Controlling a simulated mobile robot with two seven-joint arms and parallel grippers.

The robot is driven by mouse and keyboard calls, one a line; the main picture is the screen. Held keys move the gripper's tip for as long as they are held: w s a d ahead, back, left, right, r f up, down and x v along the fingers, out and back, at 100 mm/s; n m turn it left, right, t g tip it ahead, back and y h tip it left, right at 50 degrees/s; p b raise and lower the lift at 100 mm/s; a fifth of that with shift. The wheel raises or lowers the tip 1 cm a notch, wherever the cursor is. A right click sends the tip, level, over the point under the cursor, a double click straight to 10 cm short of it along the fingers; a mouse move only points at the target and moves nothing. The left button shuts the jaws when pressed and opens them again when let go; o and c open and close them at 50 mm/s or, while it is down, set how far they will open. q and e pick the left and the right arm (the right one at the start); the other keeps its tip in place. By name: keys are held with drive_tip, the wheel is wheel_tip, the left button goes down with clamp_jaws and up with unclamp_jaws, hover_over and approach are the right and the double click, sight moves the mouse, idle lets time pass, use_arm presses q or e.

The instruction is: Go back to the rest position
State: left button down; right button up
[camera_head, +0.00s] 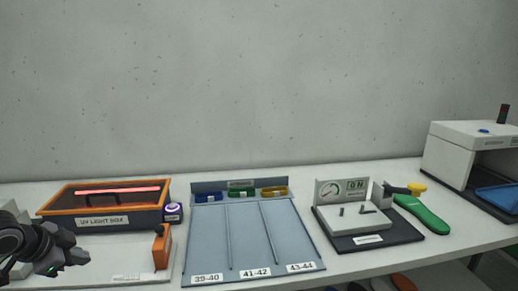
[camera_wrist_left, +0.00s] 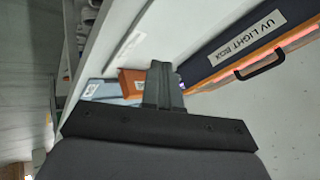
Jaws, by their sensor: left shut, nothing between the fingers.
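My left gripper (camera_head: 78,257) shows at the lower left in the head view, over the left part of the bench and in front of the UV light box. In the left wrist view the left gripper's fingers (camera_wrist_left: 160,88) are together with nothing between them. The orange-rimmed UV light box (camera_head: 105,205) stands behind it, with a red glowing strip inside; its labelled side (camera_wrist_left: 245,35) also shows in the left wrist view. My right gripper is not in view.
A blue-grey sorting tray (camera_head: 215,240) with lanes marked 39-40, 41-42 and 43-44 lies mid-bench. An orange block (camera_head: 162,248) stands right of my left gripper. A gauge device (camera_head: 350,215), a green insole-shaped piece (camera_head: 422,215) and a white open-fronted machine (camera_head: 455,145) stand farther right.

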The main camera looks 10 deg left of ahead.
use_arm(q)
drive_tip(key=s+d+f+n, duration=0.2)
drive_tip(key=s+f+n, duration=0.1)
drive_tip(key=s+f, duration=1.4)
drive_tip(key=s+d+f+n+t+h, duration=0.1)
drive_tip(key=s+d+f+n, duration=0.1)
drive_tip(key=d+f, duration=0.65)
drive_tip(key=d+r+n+t, duration=0.2)
drive_tip(key=d, duration=1.4)
drive_tip(key=shift+d+r+h, duration=0.15)
drive_tip(key=shift+d+h, duration=0.15)
drive_tip(key=shift+d, duration=0.05)
